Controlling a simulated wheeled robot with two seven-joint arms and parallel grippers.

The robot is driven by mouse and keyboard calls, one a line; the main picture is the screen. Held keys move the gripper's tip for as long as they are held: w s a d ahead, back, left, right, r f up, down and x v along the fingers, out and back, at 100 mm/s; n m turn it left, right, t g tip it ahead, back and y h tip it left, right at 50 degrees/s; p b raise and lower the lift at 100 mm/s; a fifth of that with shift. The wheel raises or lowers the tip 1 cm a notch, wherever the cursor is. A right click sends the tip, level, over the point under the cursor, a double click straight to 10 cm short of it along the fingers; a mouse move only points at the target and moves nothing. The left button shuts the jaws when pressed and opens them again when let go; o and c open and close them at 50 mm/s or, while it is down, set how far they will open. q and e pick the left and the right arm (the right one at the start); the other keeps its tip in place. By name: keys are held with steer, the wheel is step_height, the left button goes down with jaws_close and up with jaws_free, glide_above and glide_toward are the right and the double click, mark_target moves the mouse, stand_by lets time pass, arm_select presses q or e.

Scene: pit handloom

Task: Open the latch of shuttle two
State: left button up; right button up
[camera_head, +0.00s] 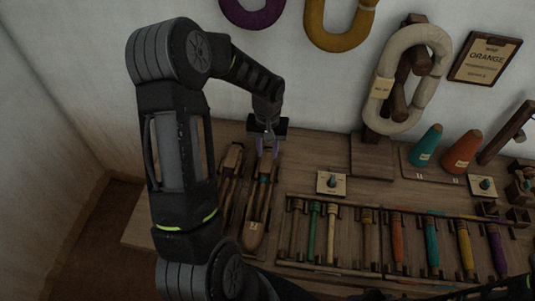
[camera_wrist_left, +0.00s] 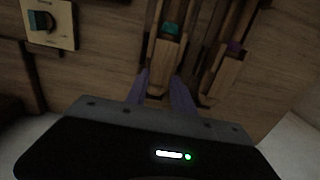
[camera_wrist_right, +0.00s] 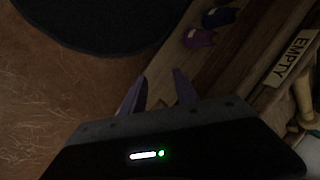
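Two wooden boat-shaped shuttles lie side by side at the left of the bench in the head view. The right one (camera_head: 257,207) carries a small pale tag, probably shuttle two; its number is too small to read surely. My left gripper (camera_head: 267,147) points down over its far end. In the left wrist view, its open fingers (camera_wrist_left: 160,82) stand apart around the end of the shuttle with a teal part (camera_wrist_left: 172,30); contact cannot be told. The other shuttle (camera_wrist_left: 222,75) has a purple part. The latch is not clear. My right gripper (camera_wrist_right: 158,85) is open and empty.
A plate with a teal knob (camera_head: 332,183) is right of the shuttles. A rack of coloured bobbins (camera_head: 398,240), teal and orange cones (camera_head: 462,151) and a yarn hank (camera_head: 407,75) stand further right. In the right wrist view, an "EMPTY" label (camera_wrist_right: 291,58) sits on wood.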

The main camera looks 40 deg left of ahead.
arm_select(q)
steer(key=shift+f, duration=1.35)
jaws_close()
